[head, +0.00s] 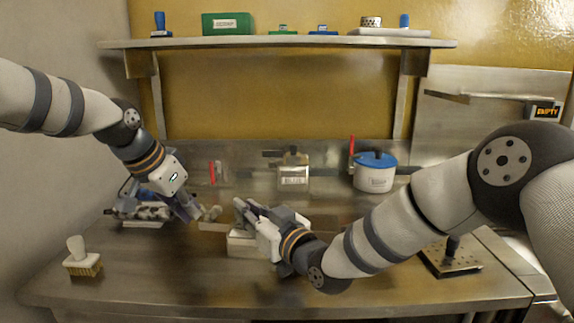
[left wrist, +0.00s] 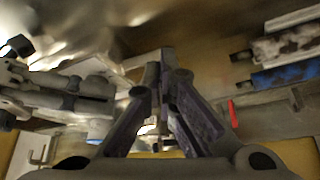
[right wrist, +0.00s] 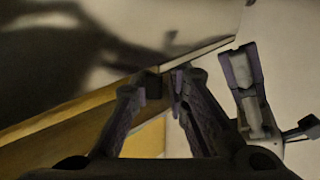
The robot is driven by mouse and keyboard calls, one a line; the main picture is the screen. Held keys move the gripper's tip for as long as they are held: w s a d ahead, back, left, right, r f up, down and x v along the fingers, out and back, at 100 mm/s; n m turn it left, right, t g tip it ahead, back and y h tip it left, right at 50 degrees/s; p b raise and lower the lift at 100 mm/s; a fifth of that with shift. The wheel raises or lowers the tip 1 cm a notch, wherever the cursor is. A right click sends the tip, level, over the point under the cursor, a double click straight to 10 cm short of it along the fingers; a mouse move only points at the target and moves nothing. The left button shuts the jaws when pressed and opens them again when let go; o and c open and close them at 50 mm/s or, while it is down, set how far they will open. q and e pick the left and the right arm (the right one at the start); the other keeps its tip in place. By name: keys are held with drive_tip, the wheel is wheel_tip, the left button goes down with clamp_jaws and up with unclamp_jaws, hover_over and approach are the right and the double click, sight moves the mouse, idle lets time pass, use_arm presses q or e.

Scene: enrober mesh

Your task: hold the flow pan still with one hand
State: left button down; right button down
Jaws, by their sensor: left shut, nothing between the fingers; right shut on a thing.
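A pale, low, box-like pan (head: 241,245), which I take to be the flow pan, sits on the steel table near the middle; my right gripper and wrist cover much of it. My right gripper (head: 241,207) is shut on the thin edge of a pale panel (right wrist: 215,45), seen in the right wrist view; this looks like the pan's wall. My left gripper (head: 207,214) is shut and empty just left of the right one, above the table. Its closed fingers (left wrist: 160,70) fill the middle of the left wrist view.
A perforated plate (head: 455,262) is at right.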

use_arm(q)
drive_tip(key=shift+w+a+f, duration=0.15)
drive_tip(key=shift+w+a, duration=0.25)
drive_tip(key=shift+a, duration=0.1)
drive_tip(key=shift+w+a, duration=0.15)
drive_tip(key=shift+w, duration=0.05)
drive_tip(key=shift+s+a, duration=0.1)
idle(0.4)
wheel_tip(320, 180, up, 6)
drive_tip(key=shift+s+a, duration=0.2)
idle(0.3)
